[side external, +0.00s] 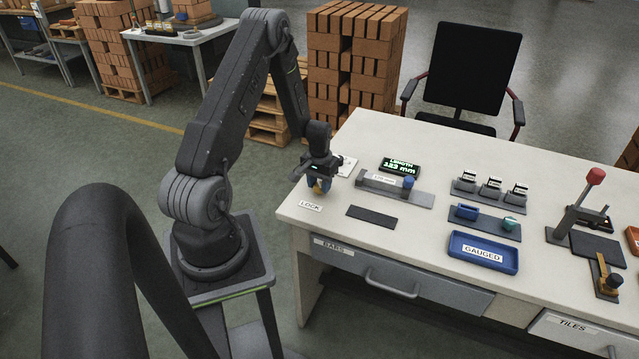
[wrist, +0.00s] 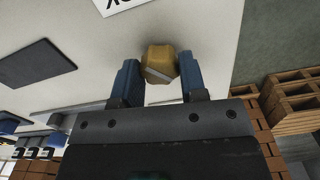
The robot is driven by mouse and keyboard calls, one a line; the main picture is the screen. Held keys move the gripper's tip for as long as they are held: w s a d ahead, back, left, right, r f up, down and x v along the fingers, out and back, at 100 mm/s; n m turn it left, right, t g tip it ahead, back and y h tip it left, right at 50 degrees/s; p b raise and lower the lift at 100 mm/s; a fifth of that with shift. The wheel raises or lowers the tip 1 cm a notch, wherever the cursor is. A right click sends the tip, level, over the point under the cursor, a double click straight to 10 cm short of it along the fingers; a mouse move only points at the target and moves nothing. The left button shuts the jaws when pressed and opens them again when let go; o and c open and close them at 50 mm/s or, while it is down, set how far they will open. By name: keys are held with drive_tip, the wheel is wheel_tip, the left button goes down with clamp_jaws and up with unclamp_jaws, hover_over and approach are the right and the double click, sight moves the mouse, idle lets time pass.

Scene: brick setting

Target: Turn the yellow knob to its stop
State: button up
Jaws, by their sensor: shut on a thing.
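The yellow knob (wrist: 158,58) sits between the two blue fingers of my gripper (wrist: 158,78) in the wrist view. It has a faceted rim and a pale line across its face. In the side external view the yellow knob (side external: 318,188) is a small patch under my gripper (side external: 319,182), at the left end of the white table. My gripper points down and is shut on the knob. The knob's base and any stop mark are hidden by the fingers or out of sight.
A LOOK label (side external: 311,206) lies in front of the knob. A grey gauge (side external: 395,190) with a blue knob and a LENGTH display (side external: 399,166) stand to the right. A dark pad (side external: 371,217) lies nearby. Brick stacks (side external: 350,60) stand behind the table.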

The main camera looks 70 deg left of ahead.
sight(319, 185)
drive_tip(key=n, duration=0.4)
drive_tip(key=shift+n, duration=0.4)
drive_tip(key=n, duration=0.4)
drive_tip(key=shift+n, duration=0.3)
drive_tip(key=o, duration=0.9)
wheel_tip(319, 185, up, 14)
drive_tip(key=shift+f, duration=0.1)
idle(0.4)
